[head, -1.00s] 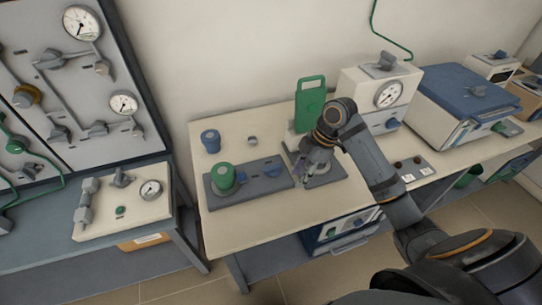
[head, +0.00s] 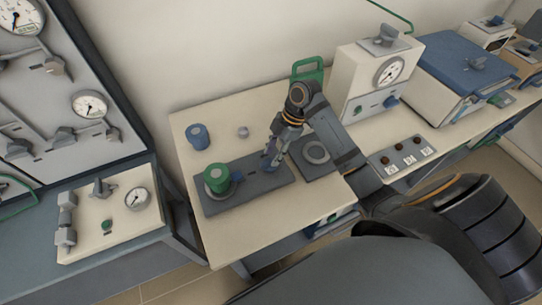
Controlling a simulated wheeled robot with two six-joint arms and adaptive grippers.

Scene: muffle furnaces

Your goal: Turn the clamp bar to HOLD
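A dark grey plate (head: 255,187) lies on the bench with a green-topped round fixture (head: 217,176) at its left end. A small blue part (head: 238,178) sticks out beside the fixture. The arm of my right gripper (head: 270,160) comes in from the right, and its fingers point down over the right half of the plate. A bluish piece shows at the fingertips; I cannot tell whether it is the clamp bar or whether the fingers hold it. The finger gap is too small to read. No HOLD marking is legible. My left gripper is out of view.
A square plate with a ring (head: 316,153) lies right of the grey plate. A blue cylinder (head: 198,136) and a small metal knob (head: 243,132) stand behind. A green-handled part (head: 307,70) and a gauge box (head: 370,78) stand at the back. The bench front is clear.

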